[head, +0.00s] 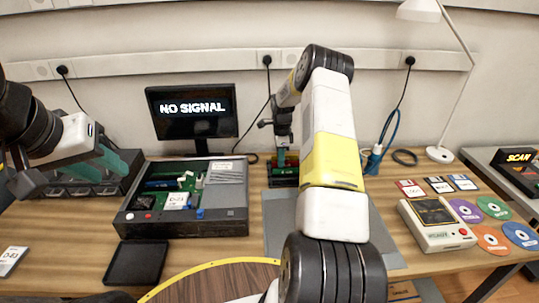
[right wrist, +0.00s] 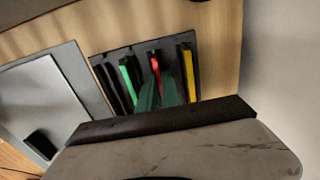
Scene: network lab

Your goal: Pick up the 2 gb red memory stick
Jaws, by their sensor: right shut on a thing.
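The red memory stick (right wrist: 155,62) stands in a dark rack (right wrist: 138,52) in the right wrist view, between a green stick (right wrist: 125,72) and a yellow stick (right wrist: 188,72). The teal fingers of my right gripper (right wrist: 157,93) are closed around the red stick, which still sits among the others. In the head view my right gripper (head: 282,157) is low over the rack (head: 284,182), partly hidden by my arm. The sticks' labels cannot be read. My left gripper (head: 108,162) is at the left, its fingers in front of a dark box; its opening is unclear.
An open computer case (head: 135,222) stands left of the rack, with a black tray (head: 136,264) in front. A monitor (head: 192,112) stands behind. On the right are a disk drive (head: 436,224), floppy disks (head: 438,185) and several discs (head: 495,207). A grey mat (head: 275,225) lies before the rack.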

